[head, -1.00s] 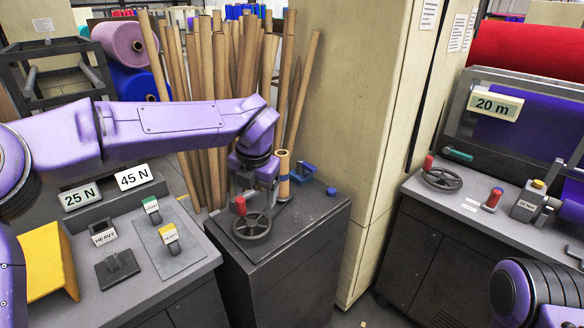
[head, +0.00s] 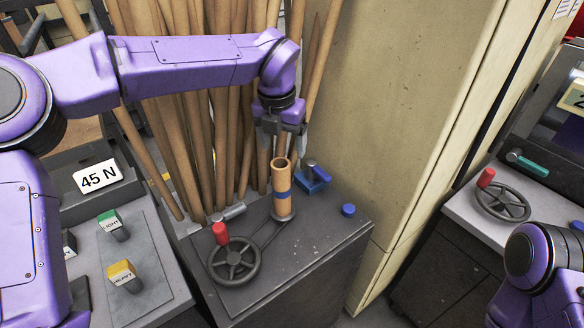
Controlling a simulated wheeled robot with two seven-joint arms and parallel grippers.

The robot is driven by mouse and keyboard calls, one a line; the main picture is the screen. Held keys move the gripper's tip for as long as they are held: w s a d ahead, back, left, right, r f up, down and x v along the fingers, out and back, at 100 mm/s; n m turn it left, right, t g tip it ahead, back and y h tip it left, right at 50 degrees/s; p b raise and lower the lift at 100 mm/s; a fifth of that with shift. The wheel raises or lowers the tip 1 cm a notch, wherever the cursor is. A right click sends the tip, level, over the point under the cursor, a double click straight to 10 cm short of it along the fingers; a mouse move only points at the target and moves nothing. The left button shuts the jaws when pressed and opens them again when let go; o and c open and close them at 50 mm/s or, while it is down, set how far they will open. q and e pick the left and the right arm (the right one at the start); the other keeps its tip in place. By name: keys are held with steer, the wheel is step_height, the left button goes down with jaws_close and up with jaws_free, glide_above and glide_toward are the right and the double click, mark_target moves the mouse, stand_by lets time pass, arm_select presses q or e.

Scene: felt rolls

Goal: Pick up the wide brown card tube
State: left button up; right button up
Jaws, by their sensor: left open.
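A short, wide brown card tube (head: 282,205) with a blue band stands upright on the dark grey cabinet top (head: 310,243). Its open upper end faces up. My left gripper (head: 282,136) is open and empty, pointing down just above and behind the tube's top end, with its fingers apart. I cannot tell the exact gap between the fingers and the rim. My right arm shows at the lower right, but its gripper is out of view.
A handwheel with a red knob (head: 234,261) is in front-left of the tube. A blue clamp (head: 312,179) and a blue knob (head: 348,210) are to its right. Tall brown tubes (head: 205,120) lean behind. A beige pillar (head: 400,110) rises at the right.

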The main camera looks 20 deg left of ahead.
mark_target(282, 172)
arm_select(q)
steer(key=f+p, duration=0.1)
steer(key=f, duration=0.2)
steer(key=f+p, duration=0.1)
steer(key=f, duration=0.5)
steer(key=shift+w+a+p, duration=0.1)
steer(key=shift+w+p, duration=0.15)
steer(key=shift+p, duration=0.15)
steer(key=shift+s+r, duration=0.25)
steer(key=shift+s, duration=0.2)
steer(key=shift+c, duration=0.6)
steer(key=shift+s+r, duration=0.1)
steer(key=c, duration=1.2)
arm_select(e)
steer(key=s+r, duration=0.2)
steer(key=r, duration=0.1)
steer(key=shift+r, duration=0.1)
